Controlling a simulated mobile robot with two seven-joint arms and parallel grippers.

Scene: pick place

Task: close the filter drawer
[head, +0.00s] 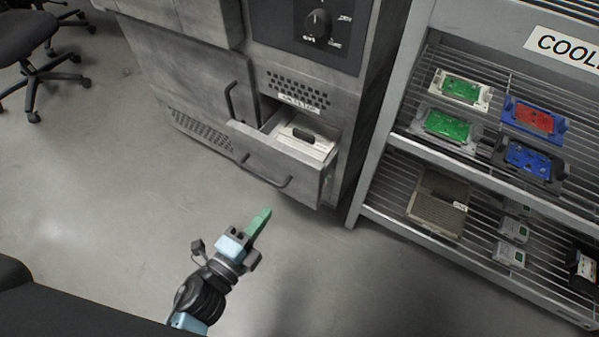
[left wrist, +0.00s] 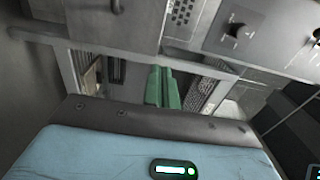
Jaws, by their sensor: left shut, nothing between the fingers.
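The filter drawer (head: 276,166) is pulled out of the grey cabinet, low down. Its front has a dark bar handle (head: 267,176). Inside lies a pale filter (head: 307,140) with a dark grip. My left gripper (head: 262,217) has green fingers that are shut with nothing between them. It is in front of the drawer, just below it in the head view, apart from the handle. In the left wrist view the green fingers (left wrist: 162,88) point toward the cabinet and cover part of what lies behind them. My right gripper is not in view.
A metal rack (head: 395,140) stands close to the right of the cabinet, with several green, red and blue boards and a mesh box (head: 437,203) on its shelves. An office chair (head: 40,62) is at the upper left. The floor (head: 110,190) on the left is clear.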

